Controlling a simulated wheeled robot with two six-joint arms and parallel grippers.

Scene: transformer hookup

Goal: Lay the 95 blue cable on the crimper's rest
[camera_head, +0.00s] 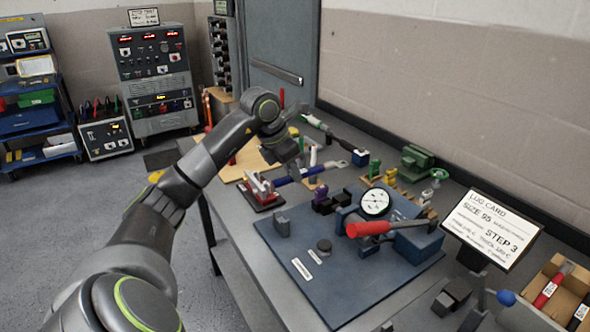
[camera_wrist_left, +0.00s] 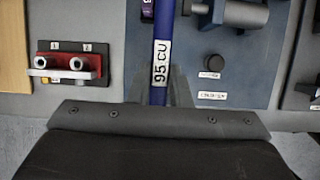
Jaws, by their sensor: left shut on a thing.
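The blue cable (camera_wrist_left: 162,45) carries a white label reading "95 CU" and runs away from my left gripper (camera_wrist_left: 161,98) in the left wrist view. That gripper is shut on it. In the head view, my left gripper (camera_head: 296,166) holds the cable (camera_head: 290,178) above the table, behind the crimper. The crimper (camera_head: 415,238) has a round dial and a red handle (camera_head: 370,228) and stands on a blue plate (camera_head: 335,290). A small grey block (camera_head: 282,226) stands at the plate's left edge; I cannot tell if it is the rest. My right gripper is not visible.
A red fixture with two studs (camera_wrist_left: 70,64) lies left of the blue plate. A black knob (camera_head: 324,246) rises from the plate. Purple pieces (camera_head: 325,203) stand behind it. A lug card (camera_head: 490,230) and an open box (camera_head: 560,290) are at right.

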